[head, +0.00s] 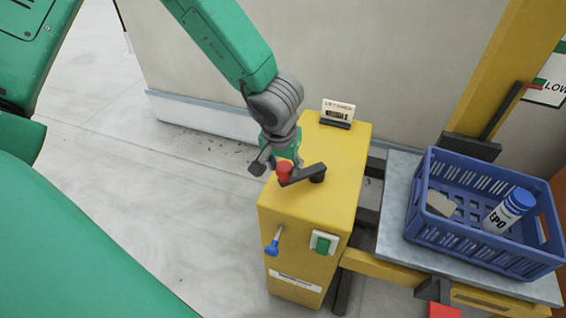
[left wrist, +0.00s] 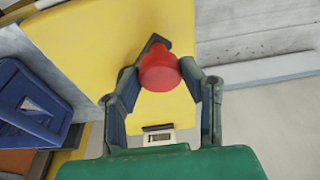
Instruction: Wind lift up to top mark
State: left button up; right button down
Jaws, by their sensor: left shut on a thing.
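The lift's yellow winch box (head: 339,175) stands at the middle of the head view. A dark crank arm (head: 303,175) with a red knob (head: 284,171) sits on its top. My left gripper (head: 282,166) is shut on the red knob, which also shows between its fingers in the left wrist view (left wrist: 160,72). The lift platform (head: 397,215) is low at the right, beside the yellow mast (head: 505,70). A red pointer (head: 524,86) shows on the mast's right side near a partly visible sign reading "LOW". The top mark is not in view. My right gripper is not in view.
A blue crate (head: 470,248) on the platform holds a white can with a blue cap (head: 509,210) and a grey block (head: 440,204). A small counter sign (head: 337,112) stands at the box's back edge. A blue-tipped lever (head: 272,246) and green switch (head: 322,243) are on its front.

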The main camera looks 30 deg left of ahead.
pick_arm(q)
jog(key=shift+s+d+f, duration=0.15)
jog(key=shift+s+d, duration=0.3)
jog(key=shift+d, duration=0.5)
jog(key=shift+s+d, duration=0.1)
jog(key=shift+s+d+p, duration=0.2)
jog(key=shift+d+p, duration=0.2)
jog(key=shift+d, duration=0.4)
